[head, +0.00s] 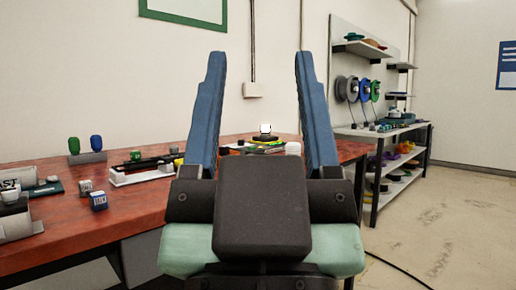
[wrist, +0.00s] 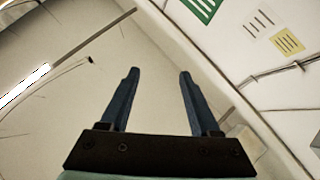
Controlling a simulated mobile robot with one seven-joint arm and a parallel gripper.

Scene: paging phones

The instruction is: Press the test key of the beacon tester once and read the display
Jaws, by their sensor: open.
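My gripper (head: 261,75) is open and empty, its two blue fingers pointing up in front of the head camera. In the wrist view my gripper (wrist: 158,78) points at the wall and ceiling, away from the table. No beacon tester can be made out for certain. A small device with a white top (head: 265,130) stands at the far end of the table, seen between the fingers. No display can be read.
The red table (head: 120,225) runs along the left wall. It holds small cubes (head: 98,200), a white tray (head: 140,174) and green and blue knobs on a grey block (head: 87,157). Shelves with spools (head: 372,90) stand at the back right. The floor (head: 430,220) at right is open, with a cable.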

